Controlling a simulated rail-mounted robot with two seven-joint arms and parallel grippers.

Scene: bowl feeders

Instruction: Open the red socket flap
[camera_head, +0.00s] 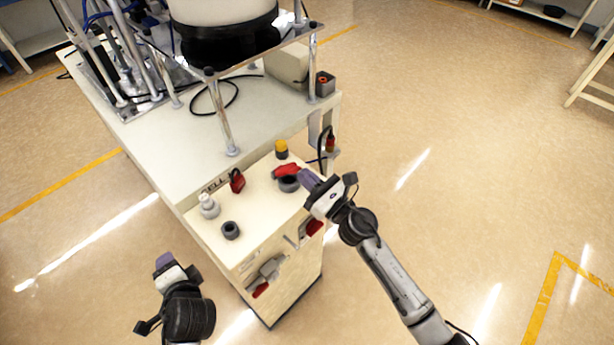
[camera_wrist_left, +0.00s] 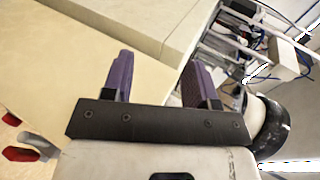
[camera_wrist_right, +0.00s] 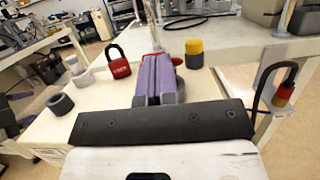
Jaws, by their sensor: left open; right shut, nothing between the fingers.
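A red piece (camera_head: 287,170) lies over a dark round fitting (camera_head: 289,185) on the cabinet top. More red parts sit on the cabinet's front face, one at the right (camera_head: 314,228) and one low (camera_head: 261,290) under a grey part (camera_head: 270,268). I cannot tell which is the socket flap. My right gripper (camera_head: 305,176) is shut and empty, its tips beside the red piece; touching or apart is unclear.
A red padlock (camera_head: 237,181), a pale plug (camera_head: 209,206), a grey ring (camera_head: 231,230) and a yellow cap (camera_head: 281,149) stand on the cabinet top. A metal post (camera_head: 224,128) carries the bowl feeder (camera_head: 222,15). Open floor (camera_head: 440,170) lies to the right.

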